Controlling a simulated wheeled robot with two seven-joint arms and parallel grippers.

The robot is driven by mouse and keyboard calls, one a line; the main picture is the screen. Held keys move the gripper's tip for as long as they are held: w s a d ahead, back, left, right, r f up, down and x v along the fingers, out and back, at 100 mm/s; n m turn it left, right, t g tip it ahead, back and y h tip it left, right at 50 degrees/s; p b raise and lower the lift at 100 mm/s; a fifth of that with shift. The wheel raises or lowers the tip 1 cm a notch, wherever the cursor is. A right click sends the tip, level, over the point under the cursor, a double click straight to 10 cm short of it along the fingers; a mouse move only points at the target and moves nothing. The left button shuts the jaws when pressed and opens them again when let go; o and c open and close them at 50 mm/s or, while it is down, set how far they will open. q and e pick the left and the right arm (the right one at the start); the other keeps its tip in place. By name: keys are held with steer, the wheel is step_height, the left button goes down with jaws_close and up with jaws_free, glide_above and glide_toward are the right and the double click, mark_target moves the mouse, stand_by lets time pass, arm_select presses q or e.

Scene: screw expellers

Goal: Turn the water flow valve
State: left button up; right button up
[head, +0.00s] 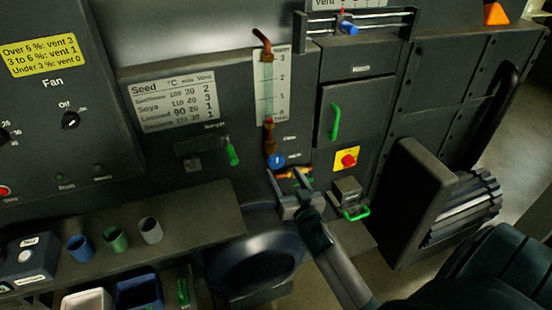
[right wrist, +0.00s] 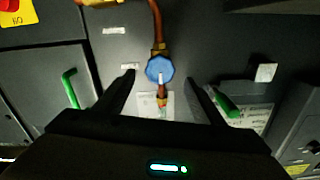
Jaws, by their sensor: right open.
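The water flow valve is a round blue knob (head: 276,161) with a white pointer mark, on a copper pipe low on the dark machine front. In the right wrist view the blue knob (right wrist: 160,69) sits between the fingers, near the tips, with its pale mark toward the bottom of the picture. My right gripper (head: 287,175) is open, with its two fingers spread around the knob's line in front of the panel. The right gripper (right wrist: 161,80) holds nothing, and a gap shows on each side of the knob. My left gripper is not in view.
A sight gauge (head: 266,90) stands above the knob. A green lever (head: 233,155) hangs to its left. A red button on a yellow plate (head: 347,160) and a green door handle (head: 335,122) are to the right. Several cups stand on a shelf (head: 190,222) at lower left.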

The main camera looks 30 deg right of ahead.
mark_target(277, 164)
steer(key=p+x, duration=0.1)
steer(key=x, duration=0.6)
steer(key=shift+w, duration=0.3)
steer(key=shift+c, duration=0.2)
steer(key=c, duration=1)
